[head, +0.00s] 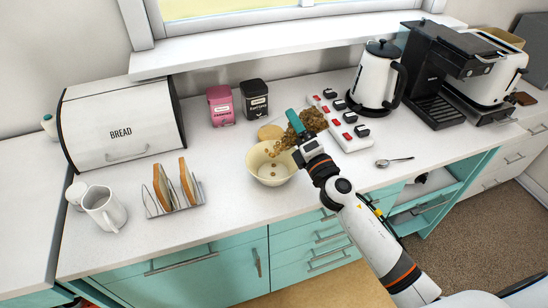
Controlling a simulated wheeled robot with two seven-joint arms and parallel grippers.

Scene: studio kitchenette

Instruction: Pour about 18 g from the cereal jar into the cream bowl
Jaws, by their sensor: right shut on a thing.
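The cream bowl (271,178) stands upright on the counter with a few cereal pieces on its inside bottom. The cereal jar (314,121) is tipped over, held above and to the right of the bowl, with brown cereal in it. Brown cereal pieces (275,149) are in the air between the jar and the bowl. The jar's mouth is hard to make out. My left gripper is not in view.
A round tan disc (270,132) lies behind the bowl. A toast rack (174,190) and white mug (104,208) stand left. Pink (220,105) and black (254,98) tins stand behind. A power strip (338,122) and kettle (376,79) are right. Counter in front is clear.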

